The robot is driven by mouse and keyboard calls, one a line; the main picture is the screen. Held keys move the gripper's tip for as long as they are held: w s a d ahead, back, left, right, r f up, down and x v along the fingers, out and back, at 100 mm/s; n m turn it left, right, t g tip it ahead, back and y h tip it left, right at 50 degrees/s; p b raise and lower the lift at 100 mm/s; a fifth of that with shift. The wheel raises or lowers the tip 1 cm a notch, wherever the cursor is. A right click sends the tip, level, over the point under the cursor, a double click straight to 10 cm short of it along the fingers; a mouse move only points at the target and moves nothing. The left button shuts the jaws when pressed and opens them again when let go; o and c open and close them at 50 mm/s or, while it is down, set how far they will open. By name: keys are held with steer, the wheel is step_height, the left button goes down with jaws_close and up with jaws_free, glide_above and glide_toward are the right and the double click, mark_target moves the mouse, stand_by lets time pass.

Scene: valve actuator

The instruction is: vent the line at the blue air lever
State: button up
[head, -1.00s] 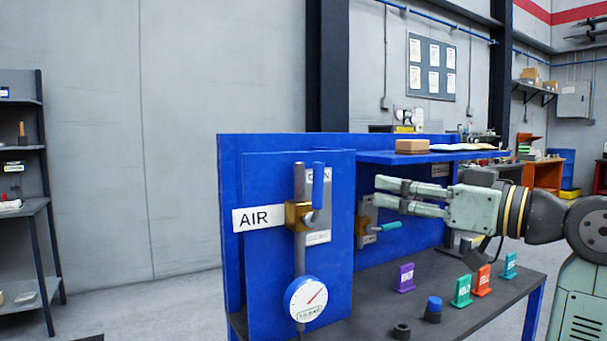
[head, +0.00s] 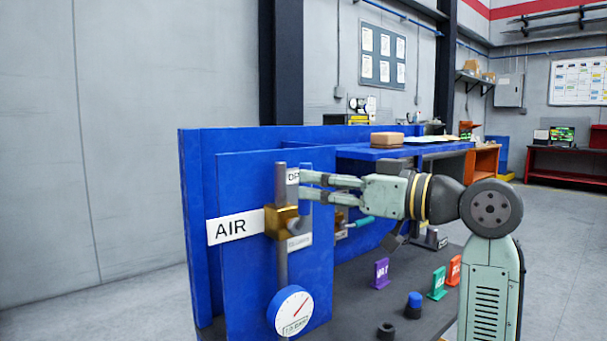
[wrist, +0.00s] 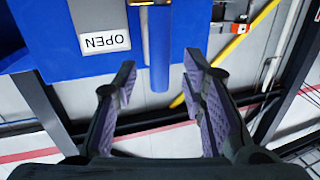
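The blue air lever (head: 304,222) stands upright on the brass valve (head: 281,221), on the blue panel beside the AIR sign (head: 235,227). The OPEN label is partly hidden behind the lever and my fingers. My gripper (head: 307,186) reaches in from the right, level, with its fingertips at the lever's upper part. In the wrist view the lever (wrist: 160,50) hangs from the top, its end between the two spread fingers (wrist: 160,76), with a gap on each side. My gripper is open and not closed on it.
A round gauge (head: 290,311) sits below the valve, its needle pointing up and right. A teal-handled valve (head: 357,222) is behind my fingers. A blue shelf (head: 352,152) is above. Purple (head: 381,273), green (head: 437,284) and orange (head: 454,270) tags stand on the dark bench (head: 345,297).

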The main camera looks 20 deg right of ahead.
mark_target(305, 214)
steer(key=shift+p+x, duration=0.35)
steer(key=shift+x, duration=1.6)
steer(key=shift+c, duration=0.5)
jaws_close()
